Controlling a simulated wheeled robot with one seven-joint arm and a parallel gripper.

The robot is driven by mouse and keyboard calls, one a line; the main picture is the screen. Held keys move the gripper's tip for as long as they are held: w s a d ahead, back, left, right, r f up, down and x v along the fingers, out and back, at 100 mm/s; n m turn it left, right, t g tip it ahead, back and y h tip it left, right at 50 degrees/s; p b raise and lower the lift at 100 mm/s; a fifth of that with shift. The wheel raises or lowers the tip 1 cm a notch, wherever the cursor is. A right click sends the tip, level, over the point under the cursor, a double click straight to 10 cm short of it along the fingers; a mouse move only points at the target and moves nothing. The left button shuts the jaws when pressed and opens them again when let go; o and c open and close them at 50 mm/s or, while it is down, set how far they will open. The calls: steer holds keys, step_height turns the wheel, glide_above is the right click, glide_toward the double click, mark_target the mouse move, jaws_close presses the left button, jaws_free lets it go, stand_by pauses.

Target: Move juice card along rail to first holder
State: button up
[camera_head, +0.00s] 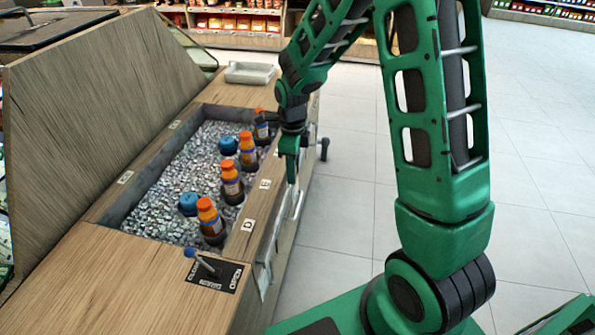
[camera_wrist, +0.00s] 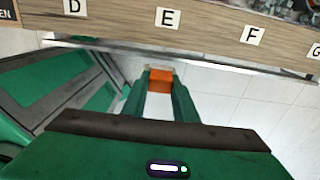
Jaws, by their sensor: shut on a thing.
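My gripper (camera_head: 291,172) points down at the front side of the wooden counter, close to the letter E. In the wrist view its two green fingers (camera_wrist: 160,88) are shut on a small orange piece, the juice card (camera_wrist: 160,75), seen almost edge-on. The card is at the metal rail (camera_wrist: 215,62), below the label E (camera_wrist: 168,18). The rail also shows in the head view (camera_head: 299,205), running along the counter's front. The card is hidden in the head view. I cannot make out the first holder clearly.
The counter holds an ice bin (camera_head: 165,180) with several orange-capped bottles (camera_head: 231,183) and blue-capped ones. A blue-knobbed lever (camera_head: 200,262) stands at the near corner. A grey tray (camera_head: 249,73) lies at the far end. Tiled floor is clear to the right.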

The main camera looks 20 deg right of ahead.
steer(key=shift+w+a, duration=0.6)
steer(key=shift+a, duration=0.2)
steer(key=shift+d+f, duration=0.1)
steer(key=shift+f, duration=2.55)
steer(key=o, duration=1.1)
